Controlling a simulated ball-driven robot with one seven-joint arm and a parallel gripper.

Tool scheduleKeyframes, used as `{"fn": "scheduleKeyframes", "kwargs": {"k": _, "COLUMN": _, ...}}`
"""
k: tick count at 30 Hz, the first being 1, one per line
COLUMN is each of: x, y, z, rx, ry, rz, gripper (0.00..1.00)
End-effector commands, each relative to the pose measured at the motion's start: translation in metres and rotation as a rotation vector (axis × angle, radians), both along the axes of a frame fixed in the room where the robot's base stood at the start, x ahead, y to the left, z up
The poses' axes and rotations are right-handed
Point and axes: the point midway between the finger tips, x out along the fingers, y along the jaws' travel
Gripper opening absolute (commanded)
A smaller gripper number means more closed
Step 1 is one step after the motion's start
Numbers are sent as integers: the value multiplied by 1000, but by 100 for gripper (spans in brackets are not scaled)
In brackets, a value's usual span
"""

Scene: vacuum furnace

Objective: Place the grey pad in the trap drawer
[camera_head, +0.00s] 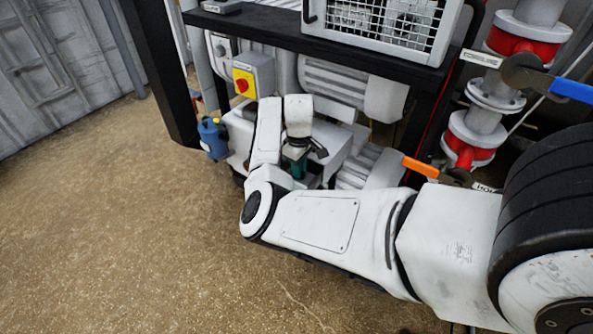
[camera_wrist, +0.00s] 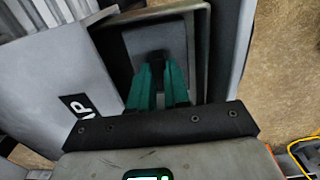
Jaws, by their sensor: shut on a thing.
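In the wrist view, my gripper (camera_wrist: 158,70) has two green fingers close together, shut on the grey pad (camera_wrist: 156,38), a flat dark grey square at the fingertips. The pad is over the open trap drawer (camera_wrist: 203,45), a dark box whose rim shows around it. I cannot tell whether the pad touches the drawer floor. A light grey panel with a black label ending in "AP" (camera_wrist: 78,106) is to the left. In the head view, my gripper (camera_head: 297,165) is low by the machine, mostly hidden by my arm; the pad cannot be made out there.
A grey switch box with a red knob on yellow (camera_head: 242,84) and a blue part (camera_head: 213,138) are left of my arm. A black frame (camera_head: 330,45) stands above. Pipes with red flanges (camera_head: 466,140) and an orange lever (camera_head: 420,167) are at right. The floor at left is clear.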

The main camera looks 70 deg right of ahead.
Motion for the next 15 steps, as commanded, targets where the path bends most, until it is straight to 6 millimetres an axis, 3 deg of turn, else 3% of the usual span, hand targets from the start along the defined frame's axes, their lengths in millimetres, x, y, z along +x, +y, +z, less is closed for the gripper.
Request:
{"fn": "scheduleKeyframes", "kwargs": {"k": 8, "x": 0, "y": 0, "z": -2, "rx": 0, "ry": 0, "rz": 1, "gripper": 0}}
{"fn": "scheduleKeyframes", "kwargs": {"k": 9, "x": 0, "y": 0, "z": -2, "rx": 1, "ry": 0, "rz": 0, "gripper": 20}}
{"fn": "scheduleKeyframes", "kwargs": {"k": 15, "x": 0, "y": 0, "z": -2, "rx": 0, "ry": 0, "rz": 0, "gripper": 39}}
